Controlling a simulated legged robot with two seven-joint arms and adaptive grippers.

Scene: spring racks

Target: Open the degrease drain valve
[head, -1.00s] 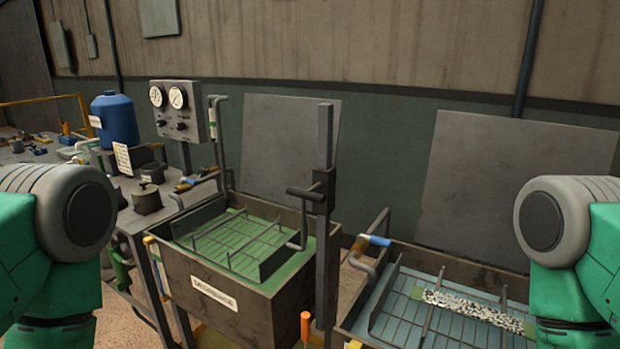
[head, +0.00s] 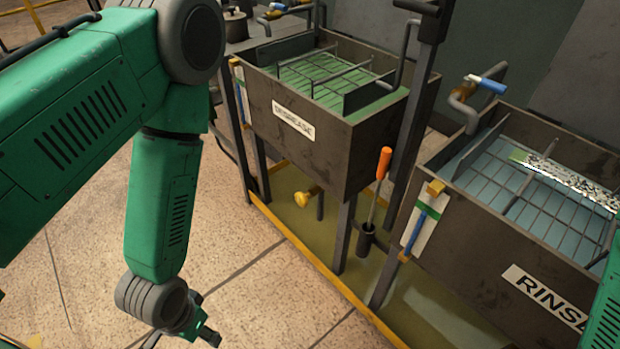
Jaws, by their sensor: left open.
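The degrease tank (head: 300,133) is a dark open tank on legs with a white DEGREASE label, at the upper middle of the head view. Below it, a yellow handle (head: 307,196) sticks out low down; it looks like the drain valve. My left gripper (head: 190,335) is at the bottom edge, left of and nearer than the yellow handle. It is open and well apart from the handle, and its fingertips are partly cut off. My right gripper is out of view; only a bit of my right arm shows at the right edge.
The rinse tank (head: 480,235) stands at the right. An orange-handled tool (head: 383,163) stands in a black holder between the tanks. A yellow kerb (head: 300,250) edges the green floor under them. The tiled floor (head: 260,290) before it is clear.

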